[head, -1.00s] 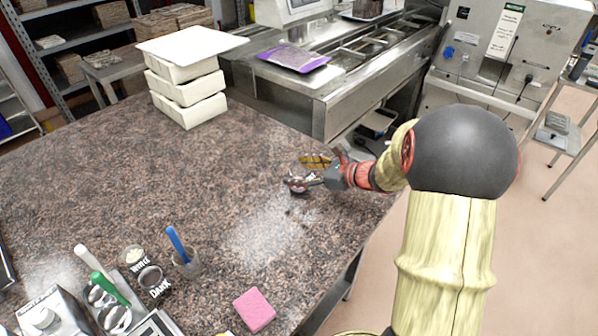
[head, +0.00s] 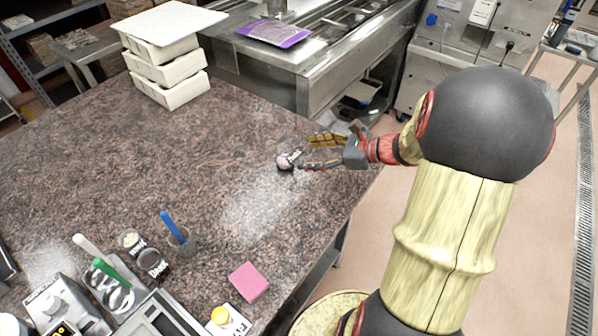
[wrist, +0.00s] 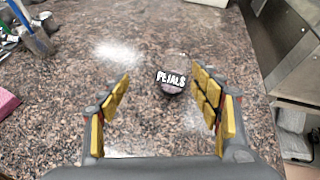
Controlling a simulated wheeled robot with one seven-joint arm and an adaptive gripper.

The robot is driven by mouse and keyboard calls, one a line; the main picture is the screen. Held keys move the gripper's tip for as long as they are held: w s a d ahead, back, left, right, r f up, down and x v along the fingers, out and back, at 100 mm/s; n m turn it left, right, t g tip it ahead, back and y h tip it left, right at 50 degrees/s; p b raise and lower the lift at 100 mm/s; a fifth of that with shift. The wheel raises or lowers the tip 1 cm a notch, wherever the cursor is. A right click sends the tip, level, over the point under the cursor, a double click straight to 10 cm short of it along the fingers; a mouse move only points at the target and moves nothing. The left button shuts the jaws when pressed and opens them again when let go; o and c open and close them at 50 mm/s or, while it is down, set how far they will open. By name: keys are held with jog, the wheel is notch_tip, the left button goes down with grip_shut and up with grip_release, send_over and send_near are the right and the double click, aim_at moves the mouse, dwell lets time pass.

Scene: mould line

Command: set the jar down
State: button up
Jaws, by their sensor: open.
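The jar (head: 285,161), small and dark with a pale pinkish top, stands on the speckled brown stone counter near its right side. In the wrist view the jar (wrist: 171,88) has a white PETALS label and sits beyond the fingertips, between their lines. My gripper (head: 305,152) is open, with its yellow-padded fingers spread on the right of the jar. In the wrist view my gripper (wrist: 162,76) has nothing between its pads. The near finger's tip lies close to the jar in the head view; I cannot tell whether they touch.
A pink sponge (head: 248,281), a cup with a blue-handled tool (head: 178,238) and small labelled jars (head: 153,263) stand at the front. Stacked white moulds (head: 168,60) stand at the back left. A steel machine (head: 320,75) borders the counter behind. The counter's middle is clear.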

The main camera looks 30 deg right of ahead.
jog(key=s+a+r+n+g+h, duration=0.1)
jog(key=s+a+r+n+g, duration=0.2)
jog(key=a+n, duration=0.5)
jog(key=s+a+r+n+g, duration=0.1)
jog(key=s+a+n+g, duration=0.4)
jog(key=a, duration=0.5)
jog(key=s+r+n+t+h, duration=0.1)
jog(key=s+r+n+h, duration=0.2)
jog(key=s+n, duration=0.2)
jog(key=s+a+r+n+t+h, duration=0.1)
jog(key=s+r+n+h, duration=0.2)
jog(key=n, duration=0.7)
jog(key=shift+s+t, duration=0.3)
jog(key=shift+s, duration=0.6)
